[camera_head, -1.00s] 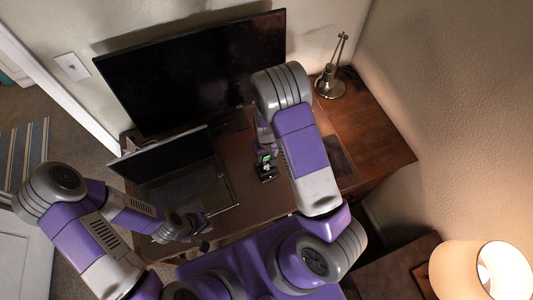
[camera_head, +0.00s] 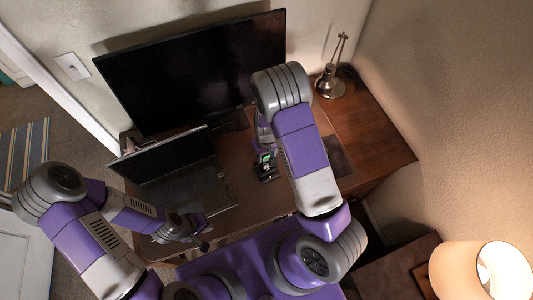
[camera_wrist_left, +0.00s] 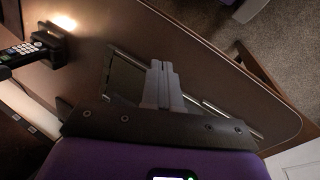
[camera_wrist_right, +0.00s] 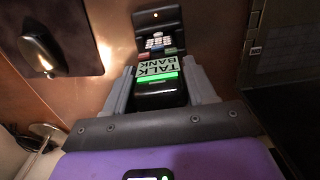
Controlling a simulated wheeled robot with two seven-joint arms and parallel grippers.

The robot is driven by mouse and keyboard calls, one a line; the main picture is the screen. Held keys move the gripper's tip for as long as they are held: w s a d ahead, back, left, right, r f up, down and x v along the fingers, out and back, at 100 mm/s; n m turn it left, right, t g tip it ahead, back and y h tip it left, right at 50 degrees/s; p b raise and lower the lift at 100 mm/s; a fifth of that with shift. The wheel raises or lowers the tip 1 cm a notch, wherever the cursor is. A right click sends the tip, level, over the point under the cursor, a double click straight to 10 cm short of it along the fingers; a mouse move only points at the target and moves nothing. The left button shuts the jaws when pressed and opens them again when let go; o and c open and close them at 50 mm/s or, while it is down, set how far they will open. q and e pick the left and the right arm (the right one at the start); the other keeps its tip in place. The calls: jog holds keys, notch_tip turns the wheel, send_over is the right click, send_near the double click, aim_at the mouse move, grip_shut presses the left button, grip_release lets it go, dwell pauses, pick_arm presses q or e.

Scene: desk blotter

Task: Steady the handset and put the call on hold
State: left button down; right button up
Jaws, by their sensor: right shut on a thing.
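The black handset (camera_head: 266,158) stands in its dark dock (camera_head: 268,175) on the desk, with a lit green screen. In the right wrist view the handset (camera_wrist_right: 158,92) shows a green strip, a "TALK BANK" label and a keypad. My right gripper (camera_wrist_right: 160,98) is shut on its sides, one finger on each side; my right arm partly hides it in the head view. The left wrist view shows the handset's keypad (camera_wrist_left: 22,50) and the dock (camera_wrist_left: 62,46) at far left. My left gripper (camera_head: 204,224) is near the desk's front edge, fingers together (camera_wrist_left: 163,72) and empty, apart from the handset.
An open laptop (camera_head: 165,158) stands left of the handset, with a large monitor (camera_head: 195,70) behind. A dark pad (camera_head: 338,158) with a mouse (camera_wrist_right: 38,52) lies to the right. A metal lamp (camera_head: 330,85) stands at the back right. The desk's right end is clear.

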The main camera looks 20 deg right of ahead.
aim_at(266, 160)
dwell(0.7)
pick_arm(q)
jog(key=w+d+m+t, duration=0.1)
jog(key=w+d, duration=0.2)
jog(key=w+d+f+m+t, duration=0.1)
jog(key=w+d, duration=0.2)
jog(key=w+d+m+t+y, duration=0.1)
jog(key=w+d, duration=0.2)
jog(key=shift+w+f, duration=0.2)
jog(key=shift+w, duration=0.05)
jog(key=w+d+m+t+y, duration=0.1)
jog(key=w+d+m+t, duration=0.25)
jog(key=d, duration=0.75)
jog(key=s+d+m+t+y, duration=0.2)
jog(key=s+d+m+y, duration=0.4)
jog(key=s+d, duration=0.4)
jog(key=s+m, duration=0.1)
jog(key=s, duration=0.2)
jog(key=shift+r, duration=0.3)
jog(key=shift+w, duration=0.15)
jog(key=w, duration=0.8)
jog(key=shift+w, duration=0.4)
